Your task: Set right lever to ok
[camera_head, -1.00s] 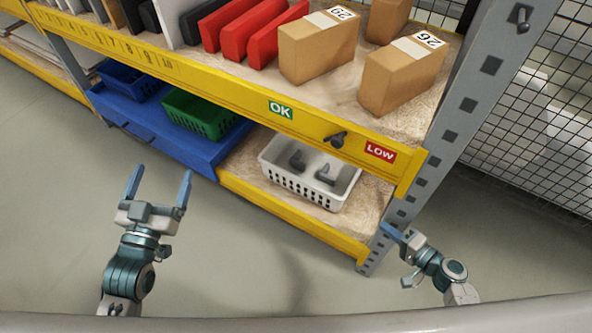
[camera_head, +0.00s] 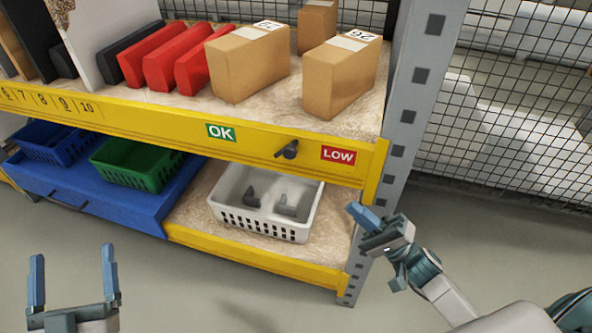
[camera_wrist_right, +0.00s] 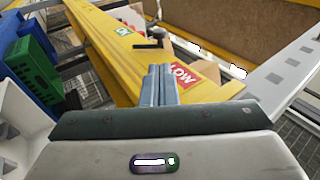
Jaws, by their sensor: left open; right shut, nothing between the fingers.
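The dark lever (camera_head: 288,150) is on the yellow front beam, between the green OK label (camera_head: 220,132) and the red LOW label (camera_head: 338,155). It sits nearer LOW, and its exact angle is hard to tell. It also shows in the right wrist view (camera_wrist_right: 150,40), beyond my fingertips. My right gripper (camera_head: 361,216) is shut and empty, below and right of the lever in the head view, in front of the rack's post and apart from the lever. Its shut fingers (camera_wrist_right: 159,72) overlap the beam near LOW in the wrist view. My left gripper (camera_head: 74,275) is open and empty at the lower left.
The grey rack post (camera_head: 399,130) stands right of the beam. Cardboard boxes (camera_head: 246,68) and red items are on the shelf above. A white basket (camera_head: 264,225) with dark parts, a green basket (camera_head: 135,165) and a blue drawer (camera_head: 95,195) are below. Floor in front is clear.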

